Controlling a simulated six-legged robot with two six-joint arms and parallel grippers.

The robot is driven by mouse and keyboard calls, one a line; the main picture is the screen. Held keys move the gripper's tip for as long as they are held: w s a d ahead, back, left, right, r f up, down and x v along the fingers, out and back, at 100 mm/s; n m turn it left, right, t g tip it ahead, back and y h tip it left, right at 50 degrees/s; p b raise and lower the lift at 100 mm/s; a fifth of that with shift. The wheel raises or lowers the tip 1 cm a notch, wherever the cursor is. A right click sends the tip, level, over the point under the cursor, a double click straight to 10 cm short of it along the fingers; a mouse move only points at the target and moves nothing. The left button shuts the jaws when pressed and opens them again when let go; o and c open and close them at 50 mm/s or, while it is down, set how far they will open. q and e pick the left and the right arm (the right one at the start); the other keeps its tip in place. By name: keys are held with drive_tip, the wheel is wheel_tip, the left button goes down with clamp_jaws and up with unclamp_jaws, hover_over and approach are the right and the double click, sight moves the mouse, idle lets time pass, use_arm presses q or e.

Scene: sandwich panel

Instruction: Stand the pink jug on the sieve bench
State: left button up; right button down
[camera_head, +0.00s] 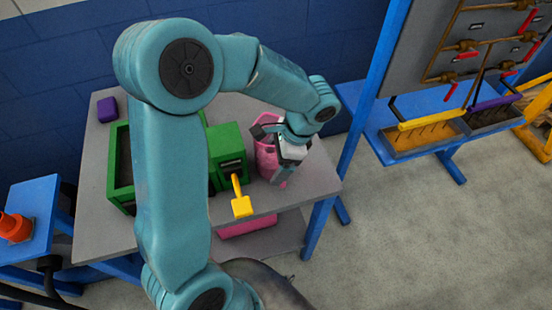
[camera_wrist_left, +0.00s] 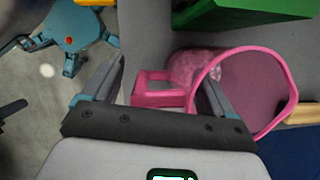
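The pink jug (camera_head: 265,158) stands upright near the right end of a grey-topped table (camera_head: 310,185). My left gripper (camera_head: 280,165) is over the jug's right side and partly hides it. In the left wrist view, the jug (camera_wrist_left: 248,85) shows its open mouth at the right. Its square pink handle (camera_wrist_left: 150,98) lies between the two spread fingers of my left gripper (camera_wrist_left: 162,70). A gap shows between the handle and the left finger; contact on the right side cannot be told. My right gripper is not in view. I cannot tell which surface is the sieve bench.
A green machine (camera_head: 225,145) with a yellow lever (camera_head: 241,205) stands left of the jug. A purple block (camera_head: 107,109) lies at the table's back left. A blue bench (camera_head: 360,97) with trays stands right, below a pipe panel. An orange object (camera_head: 15,227) stands far left.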

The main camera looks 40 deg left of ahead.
use_arm(q)
drive_tip(key=shift+w+d+r, duration=0.1)
drive_tip(key=shift+w+r, duration=0.1)
drive_tip(key=shift+r, duration=0.45)
drive_tip(key=v, duration=1.1)
drive_tip(key=shift+p, duration=0.3)
drive_tip(key=shift+s, duration=0.15)
